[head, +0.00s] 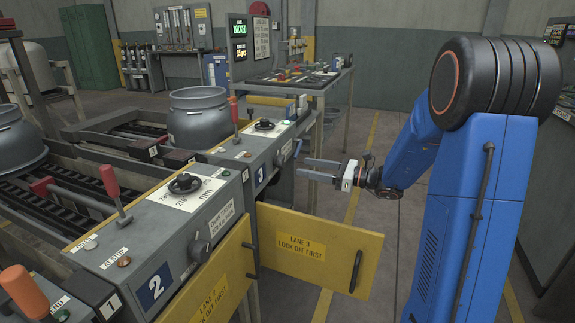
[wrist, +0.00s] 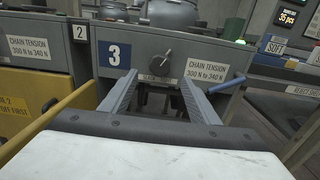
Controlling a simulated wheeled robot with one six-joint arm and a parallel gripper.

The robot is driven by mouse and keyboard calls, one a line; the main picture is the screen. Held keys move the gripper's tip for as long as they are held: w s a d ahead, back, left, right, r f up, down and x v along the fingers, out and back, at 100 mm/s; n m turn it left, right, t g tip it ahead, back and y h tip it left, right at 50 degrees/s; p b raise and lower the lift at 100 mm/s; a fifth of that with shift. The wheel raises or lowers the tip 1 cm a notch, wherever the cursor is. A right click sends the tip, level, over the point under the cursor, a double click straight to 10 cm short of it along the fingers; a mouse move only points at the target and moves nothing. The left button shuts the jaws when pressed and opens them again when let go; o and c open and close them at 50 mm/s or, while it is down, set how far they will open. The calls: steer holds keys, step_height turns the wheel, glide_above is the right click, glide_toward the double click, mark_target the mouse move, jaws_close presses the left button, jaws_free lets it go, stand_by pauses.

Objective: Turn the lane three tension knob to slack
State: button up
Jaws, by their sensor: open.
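The lane three tension knob (wrist: 159,61) is a dark round knob on the grey lane 3 front panel, right of the blue "3" plate (wrist: 117,54). A light mark on it appears to point up and right. A small label (wrist: 157,78) below it is too small to read. My gripper (wrist: 158,82) is open and empty, with its fingers pointing at the panel and spread either side of the knob in the wrist view. In the head view my gripper (head: 307,168) is in front of the lane 3 panel (head: 274,166), apart from it. The knob is not clear there.
A yellow lane 3 door (head: 305,248) hangs open below my gripper. The lane 2 door (head: 212,284) is nearer. A blue lever (wrist: 227,84) sticks out right of the knob. Pots (head: 198,118) stand on the lanes. A tool table (head: 300,82) is behind.

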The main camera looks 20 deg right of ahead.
mark_target(284, 163)
steer(key=x, duration=0.8)
steer(key=c, duration=1.1)
